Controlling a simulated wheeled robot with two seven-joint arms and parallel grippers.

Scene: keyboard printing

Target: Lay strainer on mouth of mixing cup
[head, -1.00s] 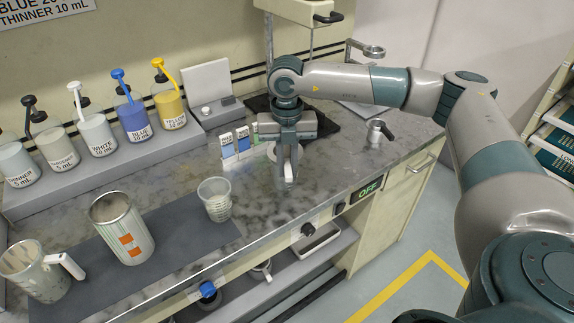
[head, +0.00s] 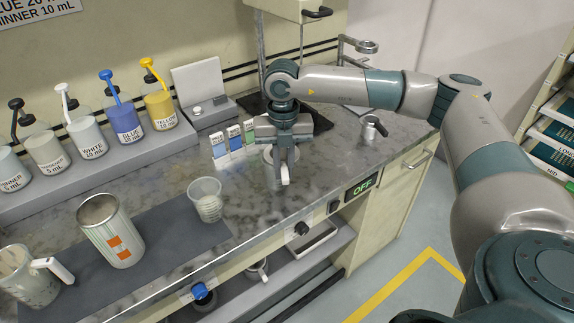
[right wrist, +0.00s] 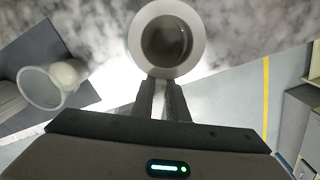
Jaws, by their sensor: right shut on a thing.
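My right gripper (head: 284,176) is shut on the edge of a round, pale-rimmed piece that I take to be the strainer (right wrist: 139,32). In the right wrist view its grey bowl lies just beyond the fingertips. In the head view it is partly hidden behind the fingers, over the counter's right part; I cannot tell whether it touches the counter. The mixing cup, a clear plastic cup (head: 206,205), stands upright to the left of the gripper, on the dark mat's right end. It also shows in the right wrist view (right wrist: 40,90), apart from the strainer. My left gripper is out of view.
A metal can with orange marks (head: 112,231) and a stained jug (head: 30,278) stand further left on the mat. Pump bottles (head: 125,122) line the back. Small labelled cards (head: 234,138) stand close behind the gripper. A small metal cup (head: 373,131) stands at right.

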